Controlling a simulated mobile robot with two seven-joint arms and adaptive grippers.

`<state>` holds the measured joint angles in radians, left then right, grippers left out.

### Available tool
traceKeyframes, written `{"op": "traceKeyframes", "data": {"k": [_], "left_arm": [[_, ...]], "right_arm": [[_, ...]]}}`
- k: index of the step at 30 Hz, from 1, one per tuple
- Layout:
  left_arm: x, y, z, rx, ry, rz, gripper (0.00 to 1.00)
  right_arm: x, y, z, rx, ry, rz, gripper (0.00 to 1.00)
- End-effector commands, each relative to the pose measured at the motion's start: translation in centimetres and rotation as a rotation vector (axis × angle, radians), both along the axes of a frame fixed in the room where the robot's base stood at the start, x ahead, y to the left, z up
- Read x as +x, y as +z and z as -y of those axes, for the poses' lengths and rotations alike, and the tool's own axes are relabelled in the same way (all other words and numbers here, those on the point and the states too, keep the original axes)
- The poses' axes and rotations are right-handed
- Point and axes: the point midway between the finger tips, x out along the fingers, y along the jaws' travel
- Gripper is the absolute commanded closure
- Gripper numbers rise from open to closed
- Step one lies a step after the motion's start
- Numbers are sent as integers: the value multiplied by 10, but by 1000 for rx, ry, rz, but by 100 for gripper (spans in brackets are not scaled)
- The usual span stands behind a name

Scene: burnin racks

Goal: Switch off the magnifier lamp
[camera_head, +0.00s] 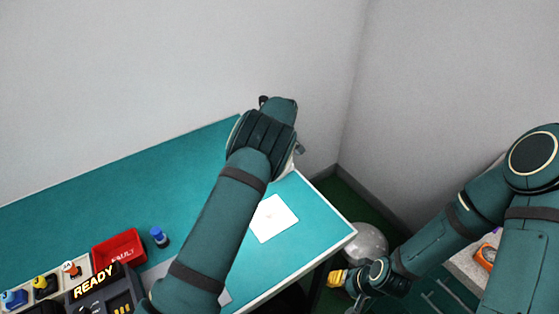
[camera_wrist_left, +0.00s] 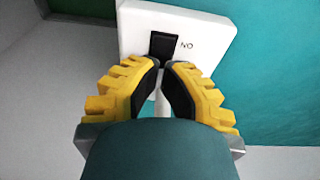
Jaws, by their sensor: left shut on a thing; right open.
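A white plate (camera_wrist_left: 205,32) with a black rocker switch (camera_wrist_left: 163,47) and an upside-down "ON" marking shows in the left wrist view. My left gripper (camera_wrist_left: 163,66) has its yellow fingers closed together at the lower end of this switch; its tips hide that end. In the head view my left arm hides this gripper near the table's far right corner. A pale part (camera_head: 290,164) shows beside my wrist there; I cannot tell whether it belongs to the lamp. No magnifier lens is visible. My right gripper (camera_head: 342,292) is open beyond the table's right edge.
A white flat square (camera_head: 272,219) lies on the teal table (camera_head: 150,190). A red FAULT bin (camera_head: 119,249), a blue-capped item (camera_head: 159,237) and a READY display (camera_head: 95,285) stand at the left front. A grey rounded object (camera_head: 366,242) is near the right gripper. Walls close the back.

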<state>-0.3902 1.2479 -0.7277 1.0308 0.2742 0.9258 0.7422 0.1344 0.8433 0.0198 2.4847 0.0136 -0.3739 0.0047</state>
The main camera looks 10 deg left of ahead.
Motion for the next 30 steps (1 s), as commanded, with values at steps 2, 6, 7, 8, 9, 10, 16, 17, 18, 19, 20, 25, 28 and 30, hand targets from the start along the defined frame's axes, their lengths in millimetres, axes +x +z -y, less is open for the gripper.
{"op": "traceKeyframes", "data": {"k": [2, 6, 7, 8, 9, 10, 16, 17, 18, 19, 20, 25, 28, 30], "left_arm": [[0, 8, 0, -1, 0, 1, 100], [0, 19, 0, 1, -1, 2, 100], [0, 21, 0, 1, -1, 2, 100], [0, 23, 0, 1, -1, 2, 100], [0, 26, 0, 1, -1, 2, 100], [0, 28, 0, 1, -1, 2, 100], [1, 43, 0, 0, 1, 3, 100], [0, 45, 0, 0, 1, 3, 100], [0, 48, 0, 1, 1, 2, 100], [0, 50, 0, 1, 1, 2, 100], [0, 52, 0, 1, 0, 2, 100], [0, 54, 0, 1, 0, 1, 100], [0, 53, 0, 1, 0, 1, 100], [0, 53, 0, 1, 0, 1, 100]], "right_arm": [[0, 5, 0, 0, 0, 0, 53], [0, 10, 0, 0, 0, 0, 53], [0, 11, 0, 0, 0, 0, 53], [0, 12, 0, 0, 0, 0, 53], [0, 14, 0, 0, 0, 0, 53], [0, 15, 0, 0, 0, 0, 53], [0, 23, 0, 0, 0, 0, 53], [0, 24, 0, 0, 0, 0, 53], [0, 25, 0, 0, 0, 0, 53], [0, 26, 0, 0, 0, 0, 53], [0, 27, 0, 0, 0, 0, 53], [0, 28, 0, 0, 0, 0, 53], [0, 27, 0, 0, 0, 0, 53], [0, 27, 0, 0, 0, 0, 53]]}}
